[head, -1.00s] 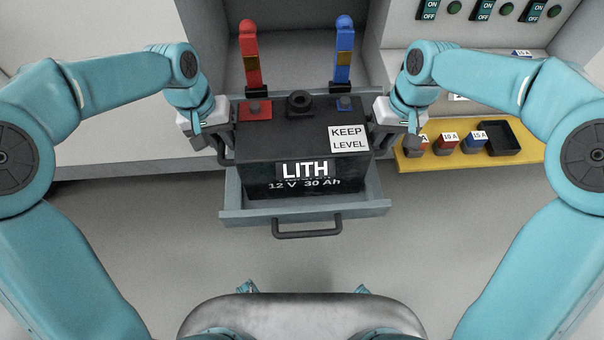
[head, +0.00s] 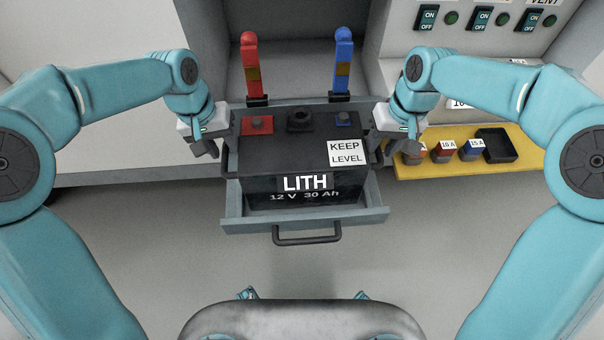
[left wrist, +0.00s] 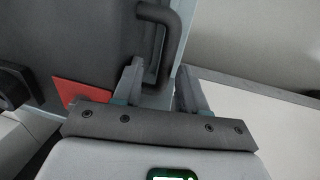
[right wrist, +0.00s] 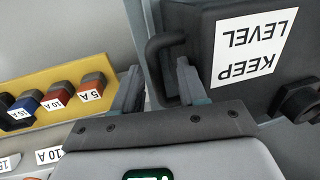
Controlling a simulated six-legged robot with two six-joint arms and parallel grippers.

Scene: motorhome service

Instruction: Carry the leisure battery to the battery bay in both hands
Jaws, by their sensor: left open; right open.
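The leisure battery (head: 262,160), a dark box labelled LITH with a KEEP LEVEL sticker, sits upright in a grey pull-out tray (head: 376,212) in front of the bay recess (head: 300,60). My left gripper (head: 212,150) is open at the battery's left side; in the left wrist view its fingers stand either side of the lower end of a dark side handle (left wrist: 172,40). My right gripper (head: 399,148) is open at the right side; in the right wrist view its fingers are apart around the other handle (right wrist: 158,60). Contact with the handles cannot be told.
A red lever (head: 251,65) and a blue lever (head: 343,62) stand upright behind the battery. A yellow shelf (head: 450,170) with several fuses and a black box (head: 497,146) is at right, below a switch panel (head: 480,18). The tray's front handle (head: 307,238) sticks out toward me.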

